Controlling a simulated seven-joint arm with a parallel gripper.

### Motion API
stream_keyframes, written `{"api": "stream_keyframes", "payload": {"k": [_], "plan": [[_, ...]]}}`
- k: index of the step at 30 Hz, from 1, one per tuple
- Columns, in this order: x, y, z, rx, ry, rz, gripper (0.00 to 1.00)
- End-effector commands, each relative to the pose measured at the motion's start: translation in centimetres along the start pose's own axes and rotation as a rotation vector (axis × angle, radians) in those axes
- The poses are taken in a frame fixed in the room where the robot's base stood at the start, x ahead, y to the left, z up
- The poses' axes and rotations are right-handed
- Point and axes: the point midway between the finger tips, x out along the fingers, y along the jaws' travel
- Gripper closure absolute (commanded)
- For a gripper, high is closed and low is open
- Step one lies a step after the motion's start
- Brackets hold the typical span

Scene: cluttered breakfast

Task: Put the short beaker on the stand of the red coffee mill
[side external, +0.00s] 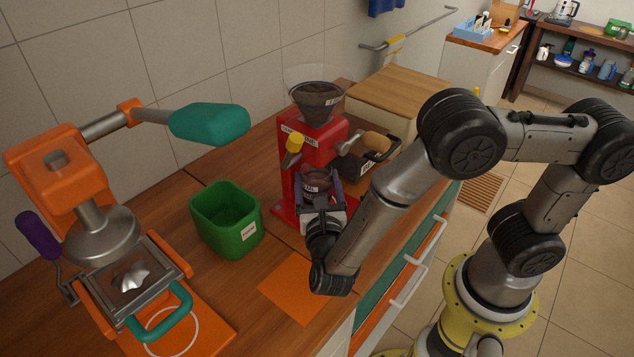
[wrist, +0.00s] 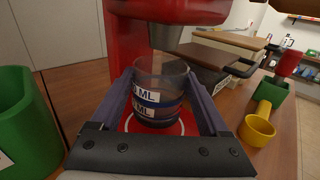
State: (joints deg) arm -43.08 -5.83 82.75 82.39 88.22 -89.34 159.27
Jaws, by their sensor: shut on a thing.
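The red coffee mill (side external: 306,150) stands against the wall with a clear hopper of dark contents on top. Its red stand (side external: 283,213) lies at its foot. In the wrist view the stand (wrist: 188,123) shows a white ring under the beaker. The short beaker (wrist: 158,92) is clear glass with "ML" labels and a dark lower part. My gripper (wrist: 160,82) is shut on it, one finger at each side. The beaker is upright below the mill's grey spout. In the side view the beaker (side external: 317,182) is partly hidden by my gripper (side external: 319,188). I cannot tell whether its base touches the stand.
A green bin (side external: 228,222) stands left of the mill. An orange press (side external: 75,220) with a teal handle is farther left. A dark box (side external: 368,160) with a crank is right of the mill. A yellow scoop (wrist: 258,128) lies close at right. An orange sheet (side external: 300,288) lies in front.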

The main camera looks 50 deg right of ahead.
Motion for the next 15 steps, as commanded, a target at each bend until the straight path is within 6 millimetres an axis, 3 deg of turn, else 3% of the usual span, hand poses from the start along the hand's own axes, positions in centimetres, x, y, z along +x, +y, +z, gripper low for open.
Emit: {"api": "stream_keyframes", "payload": {"k": [15], "plan": [[0.0,0.02,-1.19,0.001,-0.001,0.001,0.89]]}}
